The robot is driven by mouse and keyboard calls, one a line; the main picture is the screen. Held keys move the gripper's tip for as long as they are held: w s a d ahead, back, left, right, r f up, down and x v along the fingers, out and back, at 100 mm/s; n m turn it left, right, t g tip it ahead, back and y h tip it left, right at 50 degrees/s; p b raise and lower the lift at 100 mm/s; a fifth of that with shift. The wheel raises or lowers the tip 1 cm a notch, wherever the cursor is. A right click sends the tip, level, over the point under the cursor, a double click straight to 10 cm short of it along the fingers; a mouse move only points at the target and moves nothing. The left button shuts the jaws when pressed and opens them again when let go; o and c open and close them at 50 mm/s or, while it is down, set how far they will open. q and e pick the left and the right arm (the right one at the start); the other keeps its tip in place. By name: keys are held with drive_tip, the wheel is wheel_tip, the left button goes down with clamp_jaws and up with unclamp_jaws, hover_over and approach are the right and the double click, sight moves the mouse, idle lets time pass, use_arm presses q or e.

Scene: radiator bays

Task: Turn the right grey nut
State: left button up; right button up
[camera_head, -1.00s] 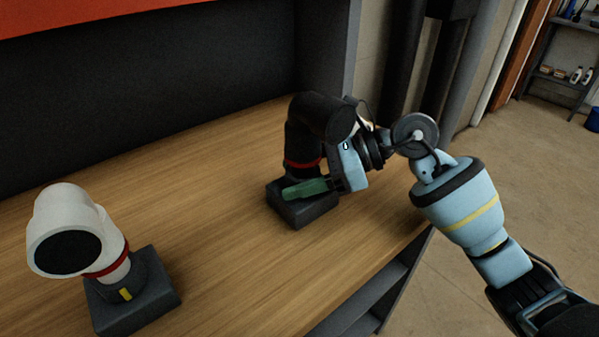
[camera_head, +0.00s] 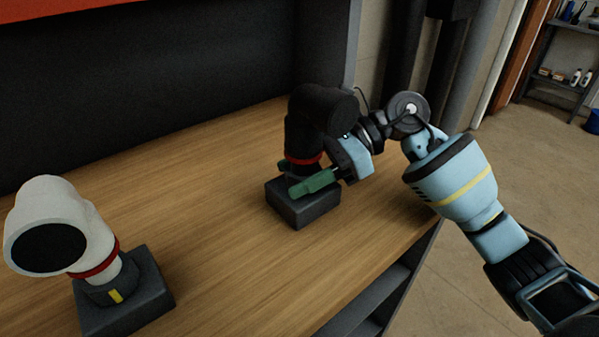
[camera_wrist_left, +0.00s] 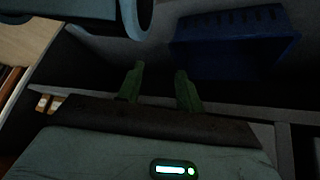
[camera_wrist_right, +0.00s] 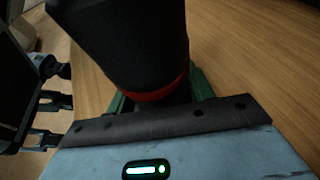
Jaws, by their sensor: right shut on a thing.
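A black elbow pipe (camera_head: 320,108) with a red ring (camera_head: 303,163) stands on a dark square base (camera_head: 303,208) on the wooden bench. The right grey nut (camera_wrist_right: 176,99) sits just below the red ring and is mostly hidden by the pipe and gripper. My right gripper (camera_wrist_right: 160,94) has its green fingers on either side of the nut, shut on it. In the head view one green finger of the right gripper (camera_head: 315,182) crosses the front of the nut. My left gripper (camera_wrist_left: 159,88) is open and empty, away from the bench, and out of the head view.
A white elbow pipe (camera_head: 82,222) with a red ring and a yellow-marked grey nut (camera_head: 112,288) stands on another dark base at left. The bench (camera_head: 215,205) is clear between the two. A blue crate (camera_wrist_left: 235,48) shows beyond my left fingers. A dark panel (camera_head: 170,90) stands behind the bench.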

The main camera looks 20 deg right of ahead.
drive_tip(key=o, duration=1)
drive_tip(key=shift+b+v, duration=0.3)
drive_tip(key=shift+v, duration=3.6)
